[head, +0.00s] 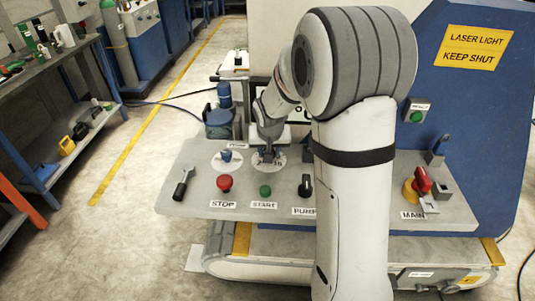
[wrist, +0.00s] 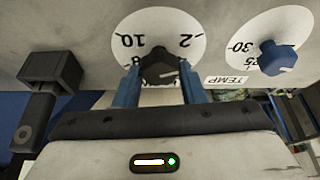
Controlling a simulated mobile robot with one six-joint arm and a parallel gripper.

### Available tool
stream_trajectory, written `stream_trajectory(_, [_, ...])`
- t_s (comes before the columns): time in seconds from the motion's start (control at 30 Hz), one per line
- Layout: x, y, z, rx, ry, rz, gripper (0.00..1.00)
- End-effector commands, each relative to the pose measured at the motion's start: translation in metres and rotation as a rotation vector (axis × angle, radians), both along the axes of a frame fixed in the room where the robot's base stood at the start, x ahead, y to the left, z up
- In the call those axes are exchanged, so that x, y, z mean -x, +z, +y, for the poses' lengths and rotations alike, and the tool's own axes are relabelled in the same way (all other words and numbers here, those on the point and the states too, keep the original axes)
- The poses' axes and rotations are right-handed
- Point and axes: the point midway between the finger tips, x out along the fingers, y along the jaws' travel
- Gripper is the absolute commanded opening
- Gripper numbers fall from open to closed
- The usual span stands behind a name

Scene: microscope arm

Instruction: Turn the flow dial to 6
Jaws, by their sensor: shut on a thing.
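The flow dial is a white round scale (wrist: 158,22) with a dark knob (wrist: 160,66) at its middle, seen close in the wrist view. The figures 10 and 2 are readable on it; the lower part of the scale is hidden by the knob and my fingers. I cannot tell which figure the knob points to. My gripper (wrist: 157,85) has its two blue fingers on either side of the knob and is shut on it. In the head view my gripper (head: 268,152) reaches down onto the dial (head: 280,162) at the back of the grey panel.
The TEMP dial with a blue knob (wrist: 282,57) is beside it. On the panel are a red STOP button (head: 224,183), a green START button (head: 265,191), a black PUMP switch (head: 305,186) and a red MAIN handle (head: 422,180). A dark block (wrist: 52,68) is close to my left finger in the wrist view.

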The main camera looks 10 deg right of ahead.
Motion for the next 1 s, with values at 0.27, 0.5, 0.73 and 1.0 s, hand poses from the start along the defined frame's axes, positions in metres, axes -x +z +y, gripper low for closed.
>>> stream_trajectory(0.27, [-0.002, -0.008, 0.0037, 0.0, -0.229, -0.007, 0.14])
stream_trajectory(0.5, [-0.0031, -0.0061, 0.0052, -0.001, -0.459, -0.005, 0.14])
stream_trajectory(0.73, [-0.0044, -0.004, 0.0068, -0.002, -0.679, -0.002, 0.14])
stream_trajectory(1.0, [-0.0067, -0.0016, 0.008, -0.003, -0.935, -0.002, 0.14])
